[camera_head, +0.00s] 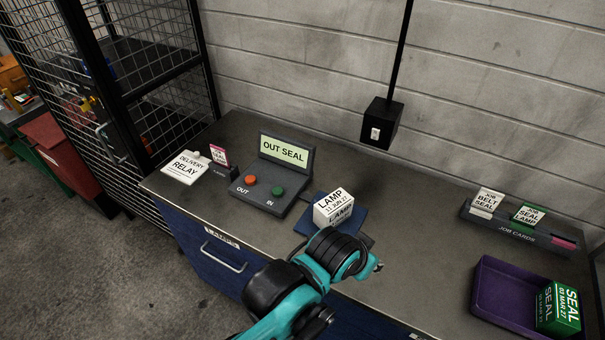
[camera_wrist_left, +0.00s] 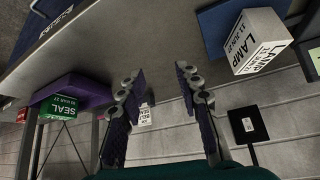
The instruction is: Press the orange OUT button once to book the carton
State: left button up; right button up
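The orange OUT button (camera_head: 251,180) sits on the left of a dark console (camera_head: 262,199), beside the green IN button (camera_head: 278,191). The console's screen (camera_head: 284,148) reads "OUT SEAL". A white LAMP carton (camera_head: 331,207) stands on a blue pad (camera_head: 304,226) right of the console; the carton (camera_wrist_left: 258,40) also shows in the left wrist view. My left arm comes in at the bottom, its wrist just in front of the carton and right of the buttons. My left gripper (camera_wrist_left: 158,78) is open and empty; the head view mostly hides its fingers. My right gripper is in neither view.
A purple tray (camera_head: 495,300) with a green SEAL carton (camera_head: 558,308) is at the right. A job-card rack (camera_head: 520,232) stands behind it. A DELIVERY RELAY card (camera_head: 186,167) lies left of the console. A black socket box (camera_head: 382,123) is on the wall.

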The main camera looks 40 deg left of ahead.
aim_at(251, 180)
jog(key=u, duration=0.4)
jog(key=k+u, duration=0.15)
jog(key=u, duration=0.6)
jog(key=k+u, duration=0.1)
jog(key=u, duration=0.3)
